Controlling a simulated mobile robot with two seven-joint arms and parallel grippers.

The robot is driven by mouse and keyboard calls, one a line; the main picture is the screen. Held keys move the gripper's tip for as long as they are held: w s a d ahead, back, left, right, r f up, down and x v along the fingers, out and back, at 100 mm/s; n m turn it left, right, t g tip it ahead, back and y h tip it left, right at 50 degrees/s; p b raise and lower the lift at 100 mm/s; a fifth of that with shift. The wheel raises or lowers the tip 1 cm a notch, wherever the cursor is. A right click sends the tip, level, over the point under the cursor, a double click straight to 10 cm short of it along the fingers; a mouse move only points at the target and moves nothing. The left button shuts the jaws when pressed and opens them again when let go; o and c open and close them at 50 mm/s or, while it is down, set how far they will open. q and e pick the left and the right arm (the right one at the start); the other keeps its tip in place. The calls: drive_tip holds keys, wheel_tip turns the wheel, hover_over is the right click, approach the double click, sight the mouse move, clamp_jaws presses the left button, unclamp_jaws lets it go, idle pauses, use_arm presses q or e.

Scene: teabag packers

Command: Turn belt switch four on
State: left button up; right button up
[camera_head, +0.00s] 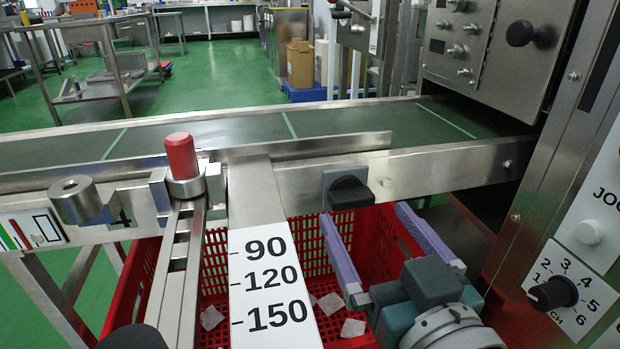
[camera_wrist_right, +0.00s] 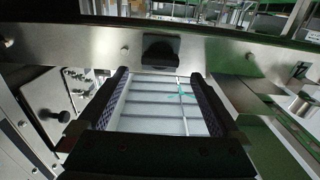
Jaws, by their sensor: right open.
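A black rotary switch (camera_head: 348,192) sits on a square grey plate on the front rail of the conveyor belt. It also shows in the right wrist view (camera_wrist_right: 160,48), straight ahead of the fingers. Its handle looks roughly horizontal in the head view. My right gripper (camera_head: 365,213) is open and empty, its two purple-padded fingers just below and in front of the switch, apparently not touching it. In the right wrist view the gripper (camera_wrist_right: 159,76) frames a pale, lined surface. A partly hidden "4" (camera_head: 122,216) marks the rail at left. My left gripper is not in view.
A red crate (camera_head: 385,232) with pale teabags stands under the rail. A scale plate (camera_head: 268,275) and a red-capped post (camera_head: 181,157) stand left of the switch. A panel with a numbered dial (camera_head: 553,294) is at right. The belt (camera_head: 345,125) is clear.

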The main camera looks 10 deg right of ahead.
sight(356, 201)
drive_tip(key=shift+w+b, duration=0.5)
drive_tip(key=shift+w, duration=1.4)
drive_tip(key=c, duration=1.4)
